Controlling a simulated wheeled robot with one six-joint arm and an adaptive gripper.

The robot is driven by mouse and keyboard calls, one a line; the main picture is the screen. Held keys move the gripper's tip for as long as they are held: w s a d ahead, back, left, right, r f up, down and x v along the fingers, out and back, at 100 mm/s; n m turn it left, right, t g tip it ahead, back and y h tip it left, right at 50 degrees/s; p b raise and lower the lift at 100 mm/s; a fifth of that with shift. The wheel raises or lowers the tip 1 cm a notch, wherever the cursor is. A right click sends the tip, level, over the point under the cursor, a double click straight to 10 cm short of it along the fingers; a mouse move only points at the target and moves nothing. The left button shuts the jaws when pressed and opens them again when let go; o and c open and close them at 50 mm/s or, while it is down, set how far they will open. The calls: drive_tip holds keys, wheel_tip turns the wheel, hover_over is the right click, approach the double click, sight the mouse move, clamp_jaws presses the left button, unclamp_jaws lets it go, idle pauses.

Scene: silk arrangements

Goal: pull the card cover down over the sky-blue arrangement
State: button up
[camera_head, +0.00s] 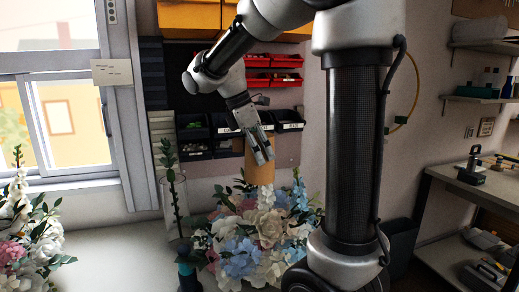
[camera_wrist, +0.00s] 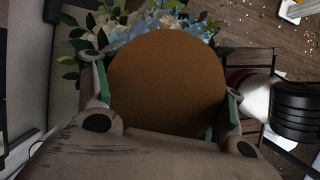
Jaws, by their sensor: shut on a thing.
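The card cover (camera_head: 260,170) is a tan-orange upright tube in the head view, and its lower end is hidden behind flowers. In the wrist view the cover (camera_wrist: 168,85) shows its round brown closed end, filling the middle. My gripper (camera_head: 263,152) comes down from above and is shut on the cover, with a finger on each side of it in the wrist view (camera_wrist: 166,95). Sky-blue flowers (camera_head: 240,262) sit among white and pink ones in front of the cover. Blue and cream flowers (camera_wrist: 125,35) also show beyond the cover in the wrist view. What is inside the cover is hidden.
A clear vase (camera_head: 173,205) with a green stem stands left of the flowers. Another bouquet (camera_head: 30,240) is at the far left, by the window. Dark bins (camera_head: 195,135) and red bins (camera_head: 285,78) hang on the wall behind.

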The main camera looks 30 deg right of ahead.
drive_tip(key=shift+f, duration=3.4)
idle(0.5)
idle(0.7)
drive_tip(key=o, duration=1.6)
drive_tip(key=shift+r, duration=0.1)
drive_tip(key=shift+v, duration=2.9)
